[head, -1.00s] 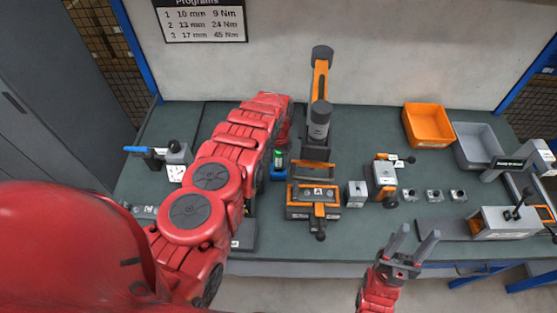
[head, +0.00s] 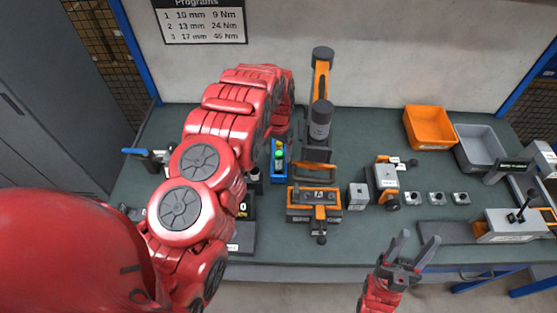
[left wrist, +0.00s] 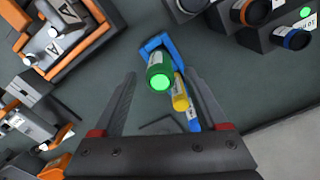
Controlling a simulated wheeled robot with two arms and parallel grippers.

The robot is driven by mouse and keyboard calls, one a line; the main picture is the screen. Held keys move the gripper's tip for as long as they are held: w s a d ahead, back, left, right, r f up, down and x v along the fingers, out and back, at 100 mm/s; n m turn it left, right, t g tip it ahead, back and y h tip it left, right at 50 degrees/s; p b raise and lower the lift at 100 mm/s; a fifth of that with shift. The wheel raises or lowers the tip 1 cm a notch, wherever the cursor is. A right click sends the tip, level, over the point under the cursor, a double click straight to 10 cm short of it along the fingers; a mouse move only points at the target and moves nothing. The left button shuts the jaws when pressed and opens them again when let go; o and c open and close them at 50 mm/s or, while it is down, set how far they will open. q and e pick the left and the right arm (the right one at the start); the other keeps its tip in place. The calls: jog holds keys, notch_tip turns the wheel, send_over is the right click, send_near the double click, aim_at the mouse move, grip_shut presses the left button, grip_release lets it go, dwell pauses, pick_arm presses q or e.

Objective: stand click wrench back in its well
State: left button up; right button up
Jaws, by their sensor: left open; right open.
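My left gripper (left wrist: 161,76) is open in the left wrist view. Its fingers stand either side of a green-topped cylinder (left wrist: 158,74), with no contact that I can make out. A yellow piece (left wrist: 180,97) is beside the cylinder, and a blue holder (left wrist: 153,43) runs around and behind them. The blue holder also shows in the head view (head: 279,172), where my arm hides my left gripper. My right gripper (head: 406,258) is open and empty at the bench's front edge.
An orange-and-grey fixture (head: 314,198) and a tall orange-and-grey post (head: 320,90) stand right of the blue holder. Small grey blocks (head: 357,196) follow further right. Orange (head: 429,127) and grey (head: 480,147) bins are at the back right. Bench near the front middle is clear.

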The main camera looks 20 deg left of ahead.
pick_arm(q)
notch_tip(320, 180, up, 3)
jog(key=shift+w+f+b, duration=0.1)
jog(key=shift+f+b, duration=0.1)
jog(key=shift+b, duration=0.3)
notch_tip(320, 180, up, 4)
jog(key=shift+f+p, duration=0.25)
jog(key=shift+p, duration=0.75)
jog(key=shift+f, duration=0.1)
